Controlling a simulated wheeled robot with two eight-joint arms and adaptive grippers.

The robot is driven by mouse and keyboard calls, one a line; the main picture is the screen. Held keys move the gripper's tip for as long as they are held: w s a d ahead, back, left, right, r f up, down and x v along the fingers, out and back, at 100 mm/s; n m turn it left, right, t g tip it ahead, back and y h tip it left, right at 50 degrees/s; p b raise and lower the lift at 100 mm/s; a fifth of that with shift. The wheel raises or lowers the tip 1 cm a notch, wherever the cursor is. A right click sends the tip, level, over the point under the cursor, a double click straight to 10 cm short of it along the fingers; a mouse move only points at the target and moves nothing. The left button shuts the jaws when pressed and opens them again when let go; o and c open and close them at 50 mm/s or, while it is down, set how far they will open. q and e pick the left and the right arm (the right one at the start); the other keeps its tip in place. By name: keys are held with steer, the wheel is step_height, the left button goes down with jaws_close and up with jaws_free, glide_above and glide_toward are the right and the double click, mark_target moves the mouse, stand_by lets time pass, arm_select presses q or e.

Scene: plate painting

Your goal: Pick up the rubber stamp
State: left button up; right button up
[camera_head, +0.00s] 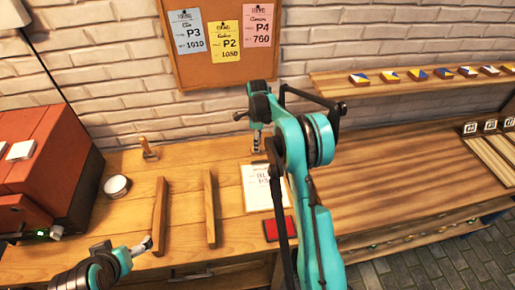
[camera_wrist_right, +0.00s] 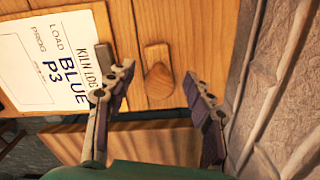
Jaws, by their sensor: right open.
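A small wooden stamp-like piece with a rounded handle (camera_wrist_right: 157,72) stands on the wooden table in the right wrist view, between my right gripper's fingers and apart from them. My right gripper (camera_wrist_right: 158,98) is open and empty, its two fingers spread either side of the piece. In the head view this gripper (camera_head: 257,132) is over the back of the table near the brick wall, with the arm hiding part of the area. A similar wooden piece (camera_head: 149,151) stands farther left at the back. My left gripper (camera_head: 142,246) is low over the front left; its opening is unclear.
A clipboard sheet (camera_head: 263,190) reading "KILN LOG, LOAD BLUE, P3" lies beside the right gripper, with a red pad (camera_head: 279,228) in front. Two wooden rails (camera_head: 159,217) lie left of it. A white round container (camera_head: 117,187) stands near the red-brown box (camera_head: 45,150). The brick wall is close behind.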

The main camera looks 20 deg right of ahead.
jaws_close()
steer(key=shift+r, duration=0.1)
steer(key=shift+r, duration=0.45)
steer(key=r, duration=0.1)
steer(key=r+p, duration=0.1)
steer(key=r, duration=0.1)
steer(key=shift+s+d+r+p, duration=0.2)
steer(key=shift+s+r+p, duration=0.05)
steer(key=shift+r+p, duration=0.15)
steer(key=s+d+r+p, duration=0.2)
steer(key=s+d+r, duration=0.4)
steer(key=s, duration=0.3)
steer(key=shift+d+r, duration=0.15)
steer(key=shift+s, duration=0.1)
